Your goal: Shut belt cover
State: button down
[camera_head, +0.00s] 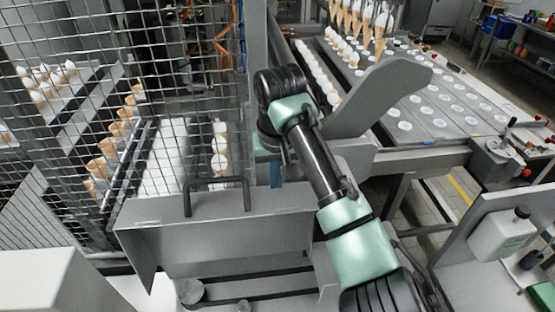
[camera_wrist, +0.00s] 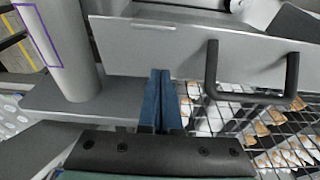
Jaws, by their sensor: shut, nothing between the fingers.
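The belt cover is a grey sheet-metal panel (camera_head: 215,235) with a black U-shaped handle (camera_head: 217,196), in front of the mesh cage. In the wrist view the grey panel (camera_wrist: 190,48) runs across the top, and the handle (camera_wrist: 250,97) is right of my fingers. My gripper (camera_wrist: 161,76) has blue fingers that are shut together and empty, pointing toward the panel, left of the handle. Whether the tips touch the panel I cannot tell. In the head view only a blue bit of my gripper (camera_head: 276,174) shows beside my arm, right of the handle.
A wire mesh cage (camera_head: 180,90) stands behind the handle, with rows of cones inside. A slanted grey bracket (camera_head: 380,95) rises right of my arm. A conveyor (camera_head: 440,110) with white round spots lies beyond it. A white bottle (camera_head: 503,234) hangs at the right.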

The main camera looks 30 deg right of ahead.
aim_at(278, 205)
jog(key=shift+w+d+f, duration=0.1)
jog(key=shift+f, duration=0.85)
jog(key=shift+s+a+r+p, duration=0.1)
jog(key=shift+s+a+p, duration=0.1)
jog(key=shift+s+p, duration=0.2)
jog(key=shift+s+a+r+p, duration=0.1)
jog(key=shift+s+a+p, duration=0.05)
jog(key=shift+s+p, duration=0.25)
jog(key=shift+s+a+p, duration=0.25)
jog(key=shift+s, duration=0.25)
jog(key=shift+s+a+p, duration=0.2)
jog(key=shift+s, duration=0.25)
